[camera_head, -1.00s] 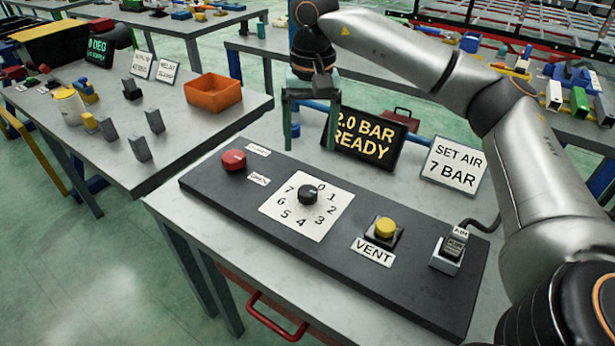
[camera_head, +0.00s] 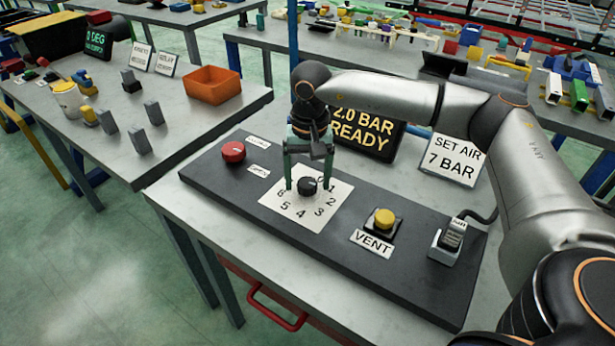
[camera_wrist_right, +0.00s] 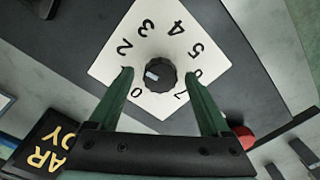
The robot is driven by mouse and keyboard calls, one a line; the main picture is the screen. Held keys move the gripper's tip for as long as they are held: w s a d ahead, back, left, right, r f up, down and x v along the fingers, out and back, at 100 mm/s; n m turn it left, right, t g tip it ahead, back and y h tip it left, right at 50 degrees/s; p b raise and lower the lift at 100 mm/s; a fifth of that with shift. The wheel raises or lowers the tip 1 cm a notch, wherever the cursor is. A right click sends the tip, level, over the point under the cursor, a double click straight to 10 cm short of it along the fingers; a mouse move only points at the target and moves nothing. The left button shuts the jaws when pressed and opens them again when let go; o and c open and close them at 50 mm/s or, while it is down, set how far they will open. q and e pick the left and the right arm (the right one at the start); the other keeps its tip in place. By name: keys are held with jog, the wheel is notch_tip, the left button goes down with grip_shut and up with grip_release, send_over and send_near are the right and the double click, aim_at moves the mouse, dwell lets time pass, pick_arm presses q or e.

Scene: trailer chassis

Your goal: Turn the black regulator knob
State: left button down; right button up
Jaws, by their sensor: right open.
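The black regulator knob (camera_head: 307,186) sits on a white dial plate (camera_head: 278,203) numbered from 0 to 7. It also shows in the right wrist view (camera_wrist_right: 160,75), its white mark toward the 0 and 1 side. My right gripper (camera_head: 307,184) comes down from above, open, with one finger on each side of the knob. In the wrist view the fingertips (camera_wrist_right: 158,73) flank the knob with a gap on both sides. Whether they reach down to the plate is hard to tell. My left gripper is not in view.
On the same dark panel (camera_head: 340,255) are a red knob (camera_head: 233,152), a yellow VENT button (camera_head: 385,219) and an air connector (camera_head: 449,238). Behind stand a "2.0 BAR READY" display (camera_head: 362,136) and a "SET AIR 7 BAR" sign (camera_head: 455,160). An orange bin (camera_head: 212,85) is on the left table.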

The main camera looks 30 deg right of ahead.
jog(key=shift+c, duration=0.2)
grip_shut()
dwell(0.4)
